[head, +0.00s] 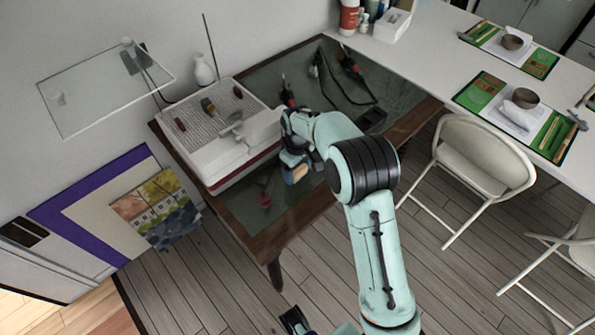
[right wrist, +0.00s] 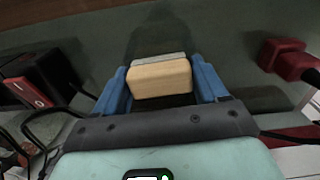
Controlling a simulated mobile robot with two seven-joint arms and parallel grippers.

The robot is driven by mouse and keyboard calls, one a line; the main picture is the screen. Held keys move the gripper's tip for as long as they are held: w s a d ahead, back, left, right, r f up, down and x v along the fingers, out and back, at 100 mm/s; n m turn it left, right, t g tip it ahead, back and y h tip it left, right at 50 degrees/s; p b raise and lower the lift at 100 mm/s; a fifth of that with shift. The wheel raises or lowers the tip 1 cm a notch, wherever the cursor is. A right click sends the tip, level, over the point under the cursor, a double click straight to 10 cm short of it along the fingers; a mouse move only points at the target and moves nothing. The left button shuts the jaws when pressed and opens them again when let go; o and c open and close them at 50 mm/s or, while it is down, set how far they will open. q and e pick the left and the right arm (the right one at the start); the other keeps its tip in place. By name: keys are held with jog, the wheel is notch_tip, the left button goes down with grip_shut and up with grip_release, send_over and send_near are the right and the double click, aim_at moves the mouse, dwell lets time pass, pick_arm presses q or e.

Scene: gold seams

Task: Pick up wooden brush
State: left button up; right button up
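The wooden brush, a pale wood block with a grey strip along its far edge, sits between the two blue fingers of my right gripper (right wrist: 160,88). In the right wrist view the brush (right wrist: 160,78) meets both fingers at its sides. In the head view the brush (head: 298,173) shows at the tip of my right gripper (head: 291,164), over the green-topped table; whether it touches the table is unclear. Part of my left gripper (head: 293,319) shows at the bottom edge; its fingertips are not clear.
A white box (head: 222,143) with tools on its gridded top stands left of the gripper. Soldering tools and cables (head: 345,75) lie behind. A red-handled item (right wrist: 287,60) lies right in the wrist view. A folding chair (head: 480,165) stands right of the table (head: 262,225).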

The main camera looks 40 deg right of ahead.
jog(key=shift+r, duration=0.15)
notch_tip(320, 180, up, 20)
jog(key=p, duration=0.3)
dwell(0.4)
